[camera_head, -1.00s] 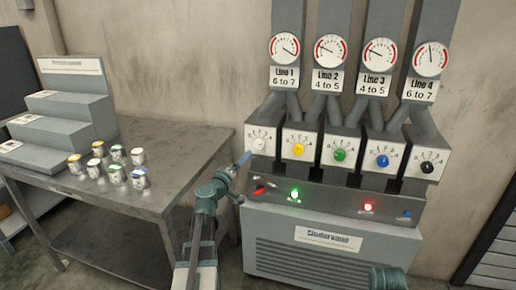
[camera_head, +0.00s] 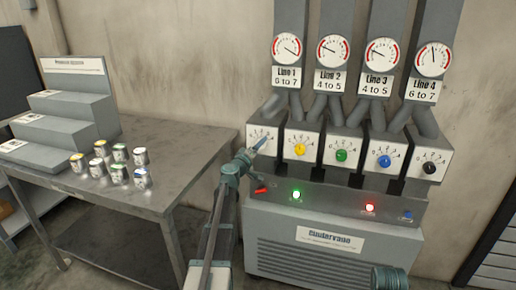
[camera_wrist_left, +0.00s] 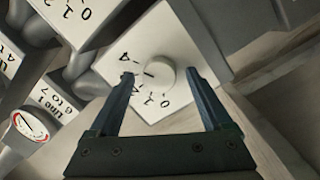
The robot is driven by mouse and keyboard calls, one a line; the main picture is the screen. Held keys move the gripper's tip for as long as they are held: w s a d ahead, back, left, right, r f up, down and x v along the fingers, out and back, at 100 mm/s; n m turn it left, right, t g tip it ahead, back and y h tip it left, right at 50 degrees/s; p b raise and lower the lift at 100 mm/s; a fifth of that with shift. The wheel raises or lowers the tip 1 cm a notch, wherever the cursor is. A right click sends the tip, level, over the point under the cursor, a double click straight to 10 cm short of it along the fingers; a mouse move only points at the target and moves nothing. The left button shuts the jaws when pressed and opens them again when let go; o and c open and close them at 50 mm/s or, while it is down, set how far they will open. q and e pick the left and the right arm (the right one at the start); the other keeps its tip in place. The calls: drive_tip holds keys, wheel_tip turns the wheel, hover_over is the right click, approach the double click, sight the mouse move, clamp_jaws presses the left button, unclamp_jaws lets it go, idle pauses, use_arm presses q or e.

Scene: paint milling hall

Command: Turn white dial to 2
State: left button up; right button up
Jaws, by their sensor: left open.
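The white dial (camera_wrist_left: 162,76) shows in the left wrist view on a pale numbered plate (camera_wrist_left: 121,77). A dark mark is at its left side there; I cannot tell which number it points to. My left gripper (camera_wrist_left: 161,80) is open, with one finger on each side of the dial; I cannot tell whether they touch it. In the head view my left gripper (camera_head: 261,143) is in front of the leftmost dial plate (camera_head: 254,131) and hides the white dial.
Yellow (camera_head: 300,149), green (camera_head: 342,155), blue (camera_head: 385,161) and black (camera_head: 429,167) dials are in a row to the right. Gauges stand above. A red switch (camera_head: 261,190) and lit buttons are below. A table (camera_head: 190,150) with several cans is at left.

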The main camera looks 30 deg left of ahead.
use_arm(q)
clamp_jaws()
idle(0.3)
drive_tip(key=n+b, duration=0.1)
drive_tip(key=n, duration=0.5)
drive_tip(key=n+t+y+b, duration=0.1)
drive_tip(key=n, duration=0.5)
drive_tip(key=shift+d+f+b, duration=0.1)
drive_tip(key=shift+f+b, duration=0.05)
drive_tip(key=shift+b, duration=0.25)
drive_tip(key=shift+n+y, duration=0.3)
